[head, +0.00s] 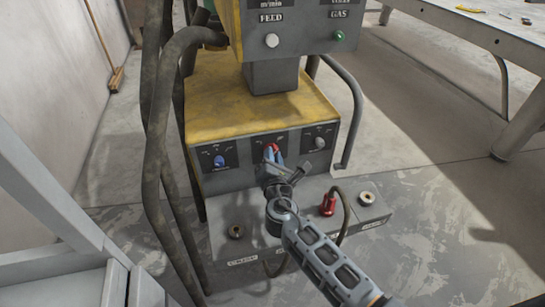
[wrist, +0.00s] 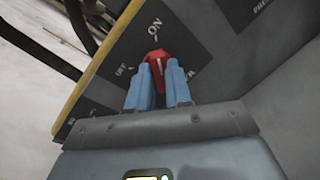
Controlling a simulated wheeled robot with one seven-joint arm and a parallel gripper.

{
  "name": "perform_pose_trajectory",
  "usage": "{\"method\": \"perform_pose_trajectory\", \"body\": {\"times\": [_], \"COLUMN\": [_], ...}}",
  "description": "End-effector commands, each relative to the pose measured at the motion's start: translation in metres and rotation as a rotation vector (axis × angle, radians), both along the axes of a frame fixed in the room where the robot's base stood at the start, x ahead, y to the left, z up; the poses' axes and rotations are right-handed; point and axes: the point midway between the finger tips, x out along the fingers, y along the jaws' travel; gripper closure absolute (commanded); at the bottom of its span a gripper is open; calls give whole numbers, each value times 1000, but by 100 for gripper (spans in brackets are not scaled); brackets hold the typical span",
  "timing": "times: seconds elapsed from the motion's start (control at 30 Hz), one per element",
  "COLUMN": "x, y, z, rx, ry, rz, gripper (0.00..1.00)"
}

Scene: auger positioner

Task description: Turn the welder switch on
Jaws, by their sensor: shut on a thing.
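The welder (head: 225,105) is a yellow-topped machine with a dark front panel. The red welder switch (head: 272,149) sits in the middle of that panel. In the wrist view the red switch (wrist: 157,66) has a white line on it, with ON printed above it and OFF to its left. The white line points roughly up toward ON; its exact setting is hard to tell. My gripper (wrist: 163,82) has blue fingers closed on both sides of the red switch. In the head view my gripper (head: 272,158) reaches the panel from the front, and its fingers partly hide the switch.
A blue knob (head: 218,161) is left of the switch and a grey knob (head: 319,143) right. Below is a ledge with a red plug (head: 328,204) and cable. Thick hoses (head: 160,140) hang at left. A table (head: 480,35) stands at back right. Floor at right is clear.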

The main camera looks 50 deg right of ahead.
Motion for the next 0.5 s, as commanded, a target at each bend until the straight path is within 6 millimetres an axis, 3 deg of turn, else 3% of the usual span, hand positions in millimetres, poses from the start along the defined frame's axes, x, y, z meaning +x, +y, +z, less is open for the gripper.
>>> {"method": "perform_pose_trajectory", "body": {"times": [0.5], "x": [-1], "y": [-1], "z": [1], "rx": [130], "ry": [-88], "rz": [0], "gripper": [100]}}
